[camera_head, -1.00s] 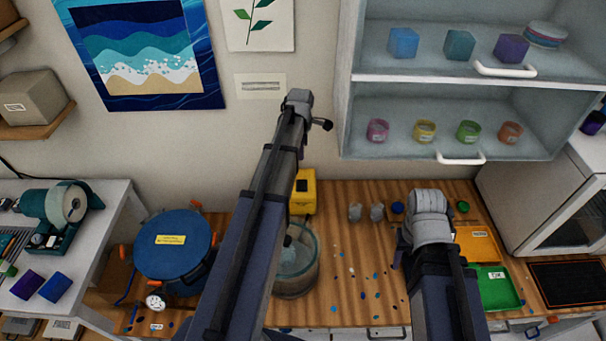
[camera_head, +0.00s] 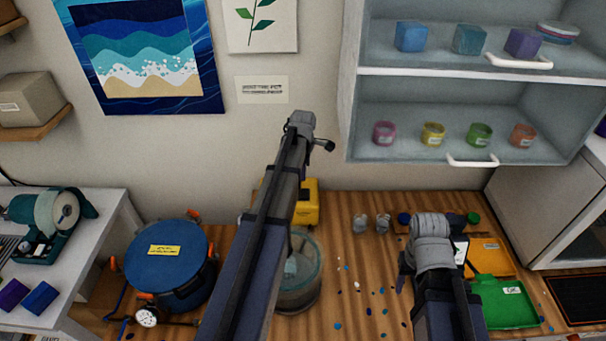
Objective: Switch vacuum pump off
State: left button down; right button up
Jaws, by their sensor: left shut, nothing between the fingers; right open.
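A yellow box-shaped device (camera_head: 309,208), which looks like the vacuum pump, stands at the back of the wooden bench against the wall. My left arm crosses in front of it and hides its left part; I cannot make out its switch. My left gripper (camera_head: 325,145) is above and beyond the device, shut and empty, apart from it. A round blue-lidded vacuum chamber (camera_head: 165,275) with orange clamps and a gauge (camera_head: 148,316) stands at the left. My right gripper (camera_head: 405,268) is open over the right side of the bench, its fingers mostly hidden by the wrist.
A clear round container (camera_head: 300,275) stands partly behind my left arm. Orange (camera_head: 490,254) and green (camera_head: 505,300) trays lie at the right. A wall shelf (camera_head: 440,71) with jars and blocks hangs at upper right. Small blue chips are scattered over the bench middle.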

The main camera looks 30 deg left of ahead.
aim_at(303, 191)
pick_arm(q)
jog(key=f+b, duration=0.3)
jog(key=f, duration=0.1)
jog(key=f+b, duration=0.2)
jog(key=shift+w+a+f+b, duration=0.2)
jog(key=shift+w+f+b, duration=0.15)
jog(key=shift+w+f, duration=0.05)
jog(key=shift+w+f+b, duration=0.1)
jog(key=shift+f+b, duration=0.2)
jog(key=shift+f, duration=0.05)
jog(key=shift+r, duration=0.25)
jog(key=shift+s+d, duration=0.1)
jog(key=shift+s, duration=0.2)
jog(key=shift+s+d+p, duration=0.15)
jog(key=shift+s+p, duration=0.15)
jog(key=shift+s, duration=0.05)
jog(key=shift+s+d+r, duration=0.1)
jog(key=shift+s+r, duration=0.05)
jog(key=shift+s, duration=0.05)
